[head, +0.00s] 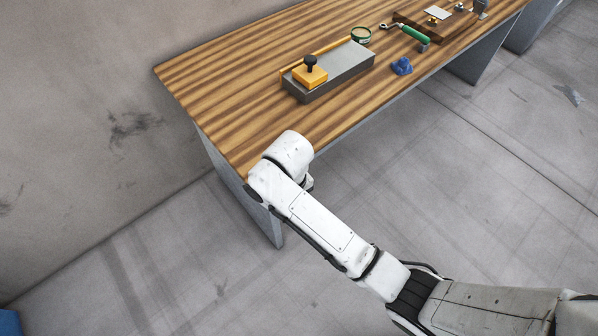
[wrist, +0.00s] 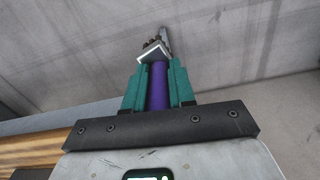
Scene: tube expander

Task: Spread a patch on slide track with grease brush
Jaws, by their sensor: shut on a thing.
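My gripper (wrist: 157,76) is shut on the purple handle of the grease brush (wrist: 158,92), which stands between its two teal fingers in the wrist view. The brush's pale, dark-tipped far end extends past the fingertips, against a grey background and clear of any surface. In the head view my gripper and the brush are hidden; my white arm reaches to the table's near left corner. The slide track appears to be the long grey block (head: 345,72) on the table. A yellow carriage (head: 309,77) with a black knob sits on its left end.
The wooden table (head: 225,105) has bare room left of the block. A blue lump (head: 402,66) lies right of the block. A green-rimmed round item (head: 361,35), a green-handled tool (head: 414,34) and a brown board (head: 455,22) with small parts lie farther right.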

